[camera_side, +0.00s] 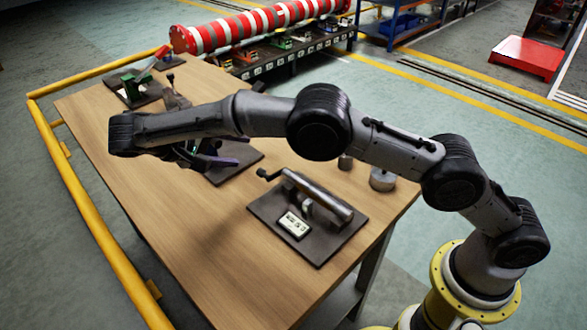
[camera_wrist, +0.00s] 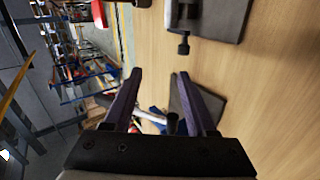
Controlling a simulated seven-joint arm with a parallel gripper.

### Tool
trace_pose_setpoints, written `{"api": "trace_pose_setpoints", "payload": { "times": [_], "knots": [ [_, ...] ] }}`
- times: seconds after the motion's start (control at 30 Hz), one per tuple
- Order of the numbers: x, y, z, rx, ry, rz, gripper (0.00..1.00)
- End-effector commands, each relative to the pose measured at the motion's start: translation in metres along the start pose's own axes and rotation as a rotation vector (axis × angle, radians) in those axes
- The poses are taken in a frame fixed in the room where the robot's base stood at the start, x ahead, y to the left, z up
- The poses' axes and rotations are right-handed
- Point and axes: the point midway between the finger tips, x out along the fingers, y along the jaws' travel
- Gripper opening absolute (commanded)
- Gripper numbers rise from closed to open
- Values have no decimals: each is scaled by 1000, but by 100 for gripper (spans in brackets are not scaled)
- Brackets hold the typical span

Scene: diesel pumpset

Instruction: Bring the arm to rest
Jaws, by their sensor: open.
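My arm reaches left over a wooden workbench (camera_side: 215,265). My gripper (camera_side: 226,153) hangs below the wrist, above a dark plate (camera_side: 245,158) near the middle of the bench; the arm and gripper partly hide what is on that plate. In the wrist view, the two purple fingers of my gripper (camera_wrist: 160,75) stand apart. Nothing is clearly held between them. A dark cylindrical end and some white and blue shapes show behind the fingers, but I cannot tell what they belong to.
A dark plate (camera_side: 262,215) with a grey cylinder (camera_side: 318,193) and crank sits at the bench's near right. Metal cylinders (camera_side: 382,180) stand behind it. A green fixture (camera_side: 132,87) is at the far left. A yellow rail (camera_side: 90,215) borders the bench. The front bench surface is clear.

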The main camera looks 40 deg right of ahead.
Motion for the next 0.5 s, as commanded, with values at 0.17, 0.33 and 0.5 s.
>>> {"api": "trace_pose_setpoints", "payload": {
  "times": [0.17,0.33,0.5],
  "knots": [
    [-3,113,0,143,-33,-93,57],
    [8,195,26,211,-54,-199,57],
    [23,256,67,249,-50,-318,57]
  ]
}}
